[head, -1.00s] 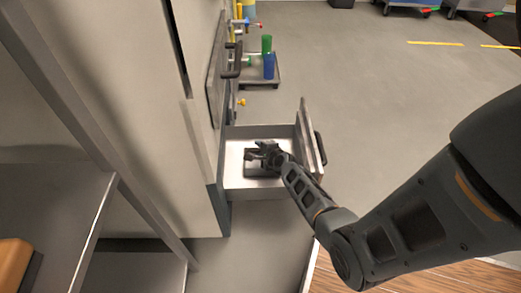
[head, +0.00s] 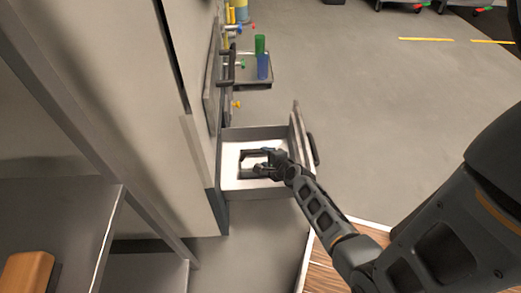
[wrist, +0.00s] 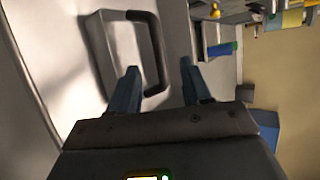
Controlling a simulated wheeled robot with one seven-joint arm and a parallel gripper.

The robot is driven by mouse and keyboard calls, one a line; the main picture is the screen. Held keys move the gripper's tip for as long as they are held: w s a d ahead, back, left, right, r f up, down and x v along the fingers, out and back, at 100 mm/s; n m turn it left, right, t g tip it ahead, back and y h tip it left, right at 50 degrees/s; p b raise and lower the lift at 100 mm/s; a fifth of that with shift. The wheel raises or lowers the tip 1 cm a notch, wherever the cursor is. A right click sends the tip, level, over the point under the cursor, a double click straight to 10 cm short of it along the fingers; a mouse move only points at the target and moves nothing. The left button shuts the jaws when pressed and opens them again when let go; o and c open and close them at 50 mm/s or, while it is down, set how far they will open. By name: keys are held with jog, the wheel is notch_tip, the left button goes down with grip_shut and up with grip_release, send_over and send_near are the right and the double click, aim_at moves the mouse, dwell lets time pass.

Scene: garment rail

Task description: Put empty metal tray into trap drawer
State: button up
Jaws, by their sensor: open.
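The drawer (head: 228,170) is pulled out of the tall cabinet, and its pale floor shows. A small dark metal tray (head: 243,170) with a raised rim lies inside the drawer. It appears empty, but my gripper hides part of it. My gripper (head: 262,160) is inside or just above the drawer, over the tray's right side. In the wrist view my gripper (wrist: 160,70) has its fingers apart with nothing held between them. I cannot tell whether a finger touches the rim.
The drawer's raised front panel (head: 301,133) stands close beside my wrist. The cabinet (head: 160,120) rises on the left. Shelves with an orange-brown block (head: 26,272) are nearer. Open floor lies to the right.

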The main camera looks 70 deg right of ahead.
jog(key=s+a+r+n+t+y, duration=0.1)
jog(key=s+a+r+n, duration=0.2)
jog(key=a, duration=0.4)
jog(key=s+a+r+n+t, duration=0.1)
jog(key=s+a+r+n, duration=0.1)
jog(key=a+r+n, duration=0.4)
jog(key=s+a+r+n+y, duration=0.15)
jog(key=a+n, duration=0.25)
jog(key=a, duration=0.5)
jog(key=s+a+r+n+t+y, duration=0.1)
jog(key=s+a+r+n, duration=0.2)
jog(key=r, duration=0.4)
jog(key=s+a+r+n+t+y, duration=0.1)
jog(key=s+a+r+n+y, duration=0.1)
jog(key=a+r+n, duration=0.3)
jog(key=s+a+r+n+t+y, duration=0.2)
jog(key=s+a+r+n, duration=0.2)
jog(key=r+n, duration=0.4)
notch_tip(320, 180, up, 3)
jog(key=shift+s+a+r, duration=0.15)
jog(key=shift+s+r, duration=0.05)
jog(key=shift+s, duration=0.25)
